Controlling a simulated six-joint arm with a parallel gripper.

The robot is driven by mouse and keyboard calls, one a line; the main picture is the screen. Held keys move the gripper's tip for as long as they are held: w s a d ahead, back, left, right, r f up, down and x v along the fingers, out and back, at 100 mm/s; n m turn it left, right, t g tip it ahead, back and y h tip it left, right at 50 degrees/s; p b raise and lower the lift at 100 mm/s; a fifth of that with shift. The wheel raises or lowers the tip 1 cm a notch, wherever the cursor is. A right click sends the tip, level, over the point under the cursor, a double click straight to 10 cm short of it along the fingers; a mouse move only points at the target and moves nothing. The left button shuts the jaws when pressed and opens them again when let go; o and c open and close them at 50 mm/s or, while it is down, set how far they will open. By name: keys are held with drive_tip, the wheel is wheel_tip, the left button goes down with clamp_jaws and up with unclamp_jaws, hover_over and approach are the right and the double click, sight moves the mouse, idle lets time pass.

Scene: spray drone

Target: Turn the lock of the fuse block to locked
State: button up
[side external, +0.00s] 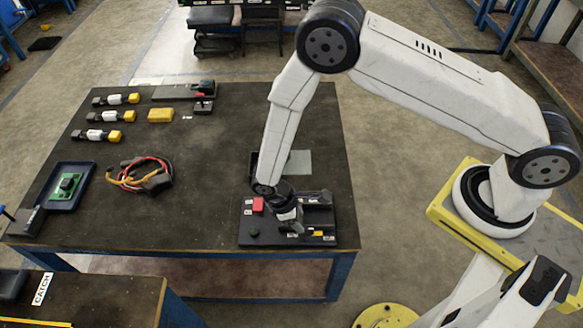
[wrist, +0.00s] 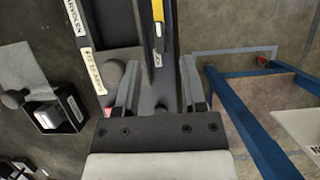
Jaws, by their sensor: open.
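A dark board (side external: 243,242) with labelled fittings lies at the table's front right corner in the side view. It carries a red block (side external: 258,204), a round dark knob (side external: 253,233) and a yellow mark (side external: 318,233). My gripper (side external: 291,219) is down close over the middle of this board, pointing downward. In the wrist view my gripper (wrist: 158,82) has its two fingers apart, with black board fittings showing between and beyond them. A black bar with a yellow strip (wrist: 158,10) is beyond the fingertips. I cannot tell which fitting is the fuse block's lock, or its position.
A grey plate (side external: 298,162) lies behind the board. The table's middle is clear.

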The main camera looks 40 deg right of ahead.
sight(306, 229)
drive_tip(key=shift+x, duration=2.75)
clamp_jaws()
